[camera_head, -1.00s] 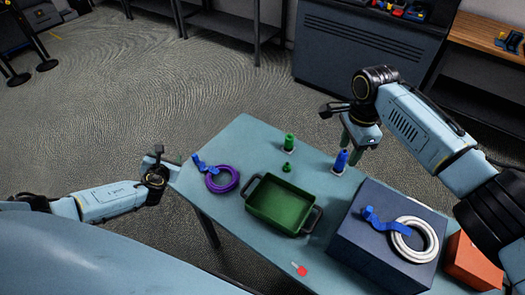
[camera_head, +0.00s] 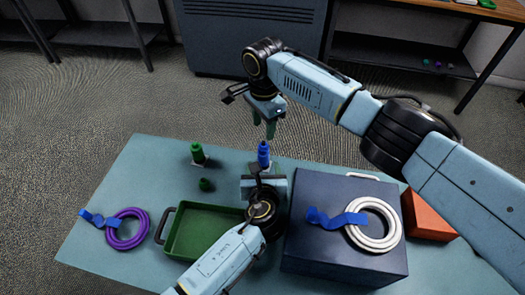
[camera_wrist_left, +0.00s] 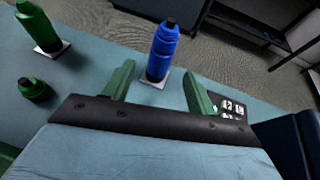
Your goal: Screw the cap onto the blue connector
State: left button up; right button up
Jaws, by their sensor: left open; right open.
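The blue connector (camera_head: 263,155) stands upright on a small white plate near the table's far edge. It also shows upright in the left wrist view (camera_wrist_left: 163,50), with a narrower dark top. I cannot tell whether a separate cap sits on it. My left gripper (camera_head: 261,177) is open on the near side of the connector. In the left wrist view its green fingers (camera_wrist_left: 158,82) point toward the connector, one on each side of the line to it, apart from it. My right gripper (camera_head: 264,130) is open and empty, fingers down, just above and beyond the connector's top.
A green connector (camera_head: 197,152) stands on a plate to the left, with a small green cap-like piece (camera_head: 205,184) nearby. A green tray (camera_head: 187,240), purple coil (camera_head: 128,229), dark box (camera_head: 340,255) bearing a white coil (camera_head: 391,229), and orange box (camera_head: 425,218) surround my left arm.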

aim_at(264, 159)
pick_arm(q)
jog(key=shift+d, duration=0.1)
jog(key=shift+s, duration=0.2)
jog(key=shift+x, duration=3.8)
grip_shut()
